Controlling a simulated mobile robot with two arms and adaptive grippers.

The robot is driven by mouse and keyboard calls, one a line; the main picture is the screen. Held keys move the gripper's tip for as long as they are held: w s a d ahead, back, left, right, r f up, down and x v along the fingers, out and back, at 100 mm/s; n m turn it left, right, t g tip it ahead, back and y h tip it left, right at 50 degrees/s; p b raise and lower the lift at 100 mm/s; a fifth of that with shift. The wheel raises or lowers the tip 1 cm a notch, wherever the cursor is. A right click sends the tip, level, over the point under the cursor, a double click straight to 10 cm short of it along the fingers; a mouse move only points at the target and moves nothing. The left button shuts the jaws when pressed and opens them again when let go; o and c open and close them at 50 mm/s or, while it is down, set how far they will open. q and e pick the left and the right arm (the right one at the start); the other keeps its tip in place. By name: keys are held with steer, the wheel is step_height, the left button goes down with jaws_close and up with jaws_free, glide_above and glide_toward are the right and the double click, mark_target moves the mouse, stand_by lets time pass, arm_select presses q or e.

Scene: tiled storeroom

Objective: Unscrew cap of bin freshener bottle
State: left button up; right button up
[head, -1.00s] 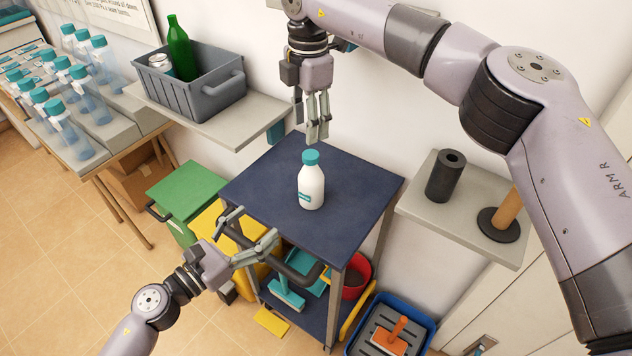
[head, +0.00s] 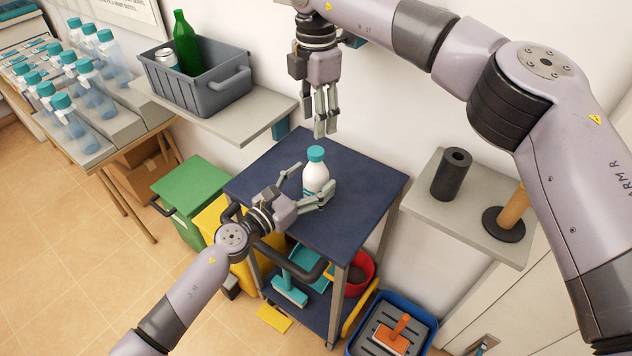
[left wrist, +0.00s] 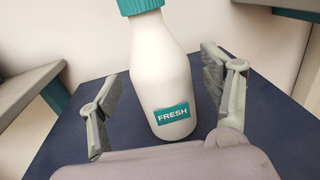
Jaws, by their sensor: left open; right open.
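The white bin freshener bottle (head: 316,177) with a teal cap (head: 316,153) stands upright on the dark blue cart top (head: 365,190). In the left wrist view the bottle (left wrist: 163,75) shows its teal "FRESH" label, with the cap (left wrist: 140,5) cut by the top edge. My left gripper (head: 309,184) is open, its fingers on either side of the bottle's body; in the left wrist view a gap shows between the bottle and each finger. My right gripper (head: 326,124) points down above and slightly behind the cap, open and empty, with its fingers fairly close together.
A grey crate (head: 205,95) with a green bottle (head: 186,42) and a can stands on the left shelf. A black roll (head: 451,174) and a wooden handle in a black base (head: 503,224) stand on the right shelf. The cart top around the bottle is clear.

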arm_select(q)
steer(key=shift+w+d, duration=0.5)
steer(key=shift+c, duration=0.2)
jaws_close()
stand_by(0.6)
